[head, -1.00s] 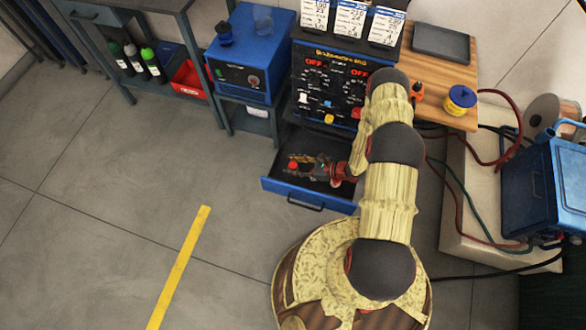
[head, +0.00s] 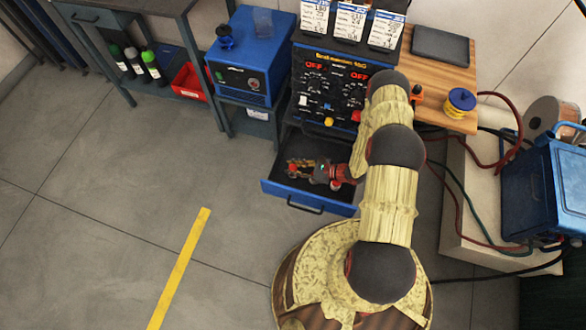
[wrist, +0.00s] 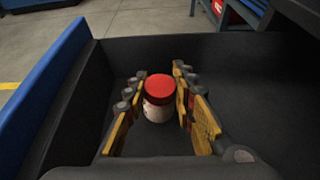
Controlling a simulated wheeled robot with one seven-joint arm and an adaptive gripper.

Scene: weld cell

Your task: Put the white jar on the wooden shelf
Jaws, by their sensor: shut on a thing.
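The white jar (wrist: 157,110) has a red lid and stands upright in the open blue drawer (head: 283,198). In the wrist view it sits between the two yellow-padded fingers of my gripper (wrist: 160,104), which is shut on it. In the head view my gripper (head: 299,168) reaches low into the drawer from the right, and the jar is mostly hidden by the fingers. The wooden shelf (head: 462,88) is right of the welding machine, higher than the drawer.
A dark tray (head: 440,46), a blue and yellow spool (head: 460,101) and a small orange item (head: 417,92) are on the wooden shelf. The welding machine (head: 318,88) stands above the drawer. A blue box (head: 546,190) is at the right.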

